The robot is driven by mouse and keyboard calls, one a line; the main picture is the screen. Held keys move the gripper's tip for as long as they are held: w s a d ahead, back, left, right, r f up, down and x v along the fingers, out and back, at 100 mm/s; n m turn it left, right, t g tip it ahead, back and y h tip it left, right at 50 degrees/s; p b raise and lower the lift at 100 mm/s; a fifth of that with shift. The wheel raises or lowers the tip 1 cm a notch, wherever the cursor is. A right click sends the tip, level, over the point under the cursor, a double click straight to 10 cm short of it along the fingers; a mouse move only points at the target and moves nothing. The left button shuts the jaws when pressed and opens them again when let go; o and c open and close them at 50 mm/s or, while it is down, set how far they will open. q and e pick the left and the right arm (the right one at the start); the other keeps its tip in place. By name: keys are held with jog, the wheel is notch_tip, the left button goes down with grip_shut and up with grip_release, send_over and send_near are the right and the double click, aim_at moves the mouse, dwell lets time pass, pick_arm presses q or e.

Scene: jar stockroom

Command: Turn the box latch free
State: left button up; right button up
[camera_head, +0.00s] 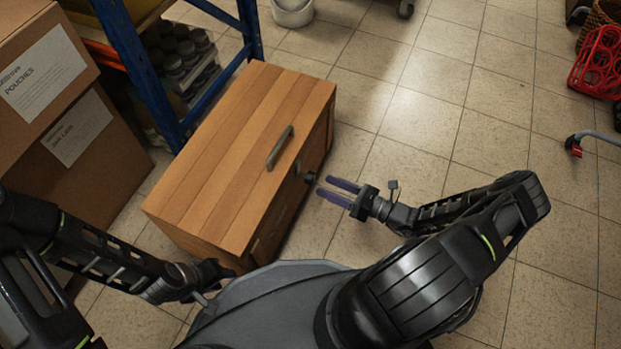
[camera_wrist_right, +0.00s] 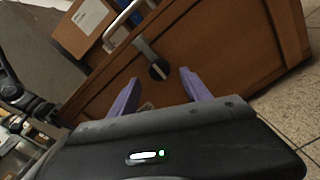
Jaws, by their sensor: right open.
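A wooden box (camera_head: 226,150) stands on the floor with its lid down and a metal handle (camera_head: 279,147) on top. Its dark latch (camera_head: 311,178) is on the front face; the right wrist view shows it as a round dark knob (camera_wrist_right: 159,70) with a pale bar, below a grey hasp strap (camera_wrist_right: 143,46). My right gripper (camera_head: 323,186) is open, its purple fingers pointing at the latch. In the right wrist view its fingertips (camera_wrist_right: 159,75) lie either side of the knob; contact cannot be told. My left gripper (camera_head: 212,276) is low beside the box's near end, its fingers unclear.
Cardboard boxes (camera_head: 45,75) are stacked at the left. A blue rack post (camera_head: 135,65) with dark jars (camera_head: 172,50) stands behind the wooden box. A white bucket (camera_head: 292,12) is at the back.

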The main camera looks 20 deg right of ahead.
aim_at(311, 179)
jog(key=b+x, duration=0.1)
jog(key=x, duration=0.5)
jog(key=shift+w+a, duration=0.1)
jog(key=shift+a, duration=0.05)
grip_shut()
dwell(0.4)
